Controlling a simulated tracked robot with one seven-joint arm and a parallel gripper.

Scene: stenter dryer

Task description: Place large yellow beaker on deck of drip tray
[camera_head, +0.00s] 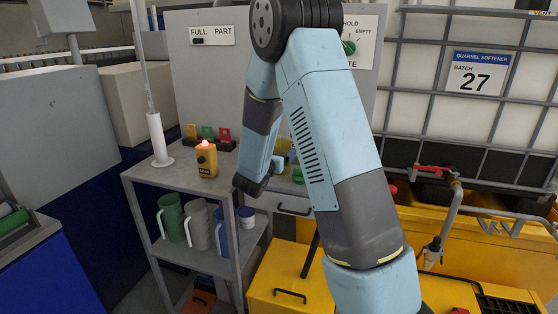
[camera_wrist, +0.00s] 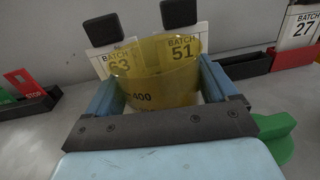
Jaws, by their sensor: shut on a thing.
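In the wrist view, a see-through yellow beaker (camera_wrist: 160,88) with a "400" mark stands between the two blue fingers of my gripper (camera_wrist: 160,80), which is shut on it. It looks roughly upright; its base is hidden by the gripper. In the head view, a small bit of yellow (camera_head: 284,146) shows behind my arm above the grey bench; my arm hides most of it and the gripper. A yellow bund with a black grating (camera_head: 508,304) is at the lower right of the head view, apart from the gripper. It may be the drip tray; I cannot tell surely.
A grey shelf unit (camera_head: 190,174) holds an orange device (camera_head: 206,160) and colored cards; green, grey and blue jugs (camera_head: 171,217) stand below. Batch cards (camera_wrist: 110,58) are behind the beaker. A green part (camera_wrist: 276,130) is close right of the gripper. Red-handled pipework (camera_head: 440,170) borders the bund.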

